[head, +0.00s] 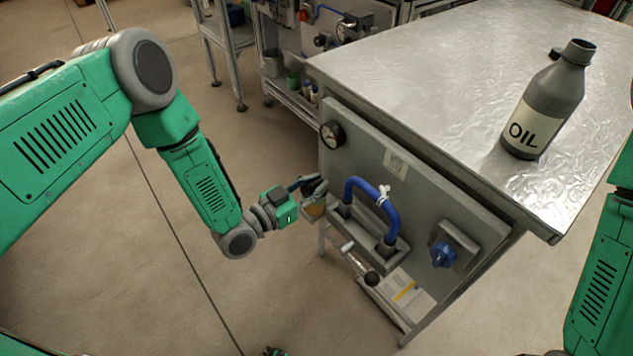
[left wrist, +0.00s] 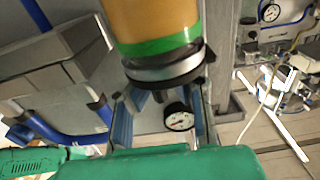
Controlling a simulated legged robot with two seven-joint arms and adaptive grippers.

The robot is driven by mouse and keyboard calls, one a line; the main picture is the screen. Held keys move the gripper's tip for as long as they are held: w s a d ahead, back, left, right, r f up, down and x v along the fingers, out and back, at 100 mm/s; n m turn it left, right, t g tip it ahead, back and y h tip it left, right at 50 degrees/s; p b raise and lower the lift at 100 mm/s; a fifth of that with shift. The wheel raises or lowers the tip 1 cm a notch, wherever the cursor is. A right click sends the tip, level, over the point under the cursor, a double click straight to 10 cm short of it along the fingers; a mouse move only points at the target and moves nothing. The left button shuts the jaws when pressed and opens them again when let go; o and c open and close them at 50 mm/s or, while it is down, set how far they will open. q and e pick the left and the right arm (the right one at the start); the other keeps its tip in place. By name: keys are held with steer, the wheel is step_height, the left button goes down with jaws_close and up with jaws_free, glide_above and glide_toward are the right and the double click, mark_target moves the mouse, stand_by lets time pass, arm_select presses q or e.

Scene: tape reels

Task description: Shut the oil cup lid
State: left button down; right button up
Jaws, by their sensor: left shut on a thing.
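The oil cup (head: 314,209) is an amber cylinder at the left end of the machine's front panel, mostly hidden behind my left gripper (head: 316,187). In the left wrist view the oil cup (left wrist: 158,22) shows large, with a green band and a grey metal rim. The oil cup lid (left wrist: 165,72) lies along that rim, with a dark edge and a small stem. My left gripper (left wrist: 162,120) has a blue finger on either side of the lid's stem and is shut on the lid. The contact itself is partly hidden. My right gripper is out of view.
A blue hose handle (head: 372,190) is close to the right of the cup. A gauge (head: 332,134) sits above it, and a blue knob (head: 443,254) is farther right. A grey oil bottle (head: 548,105) stands on the metal tabletop (head: 420,60). Floor to the left is clear.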

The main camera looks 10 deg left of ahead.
arm_select(q)
steer(key=shift+s+a+f, duration=0.1)
steer(key=shift+s+f, duration=0.05)
steer(key=shift+f, duration=0.15)
steer(key=c, duration=1.6)
jaws_free()
steer(key=shift+r, duration=0.15)
steer(key=v, duration=1.1)
steer(key=shift+s+a, duration=0.25)
steer(key=shift+a, duration=0.05)
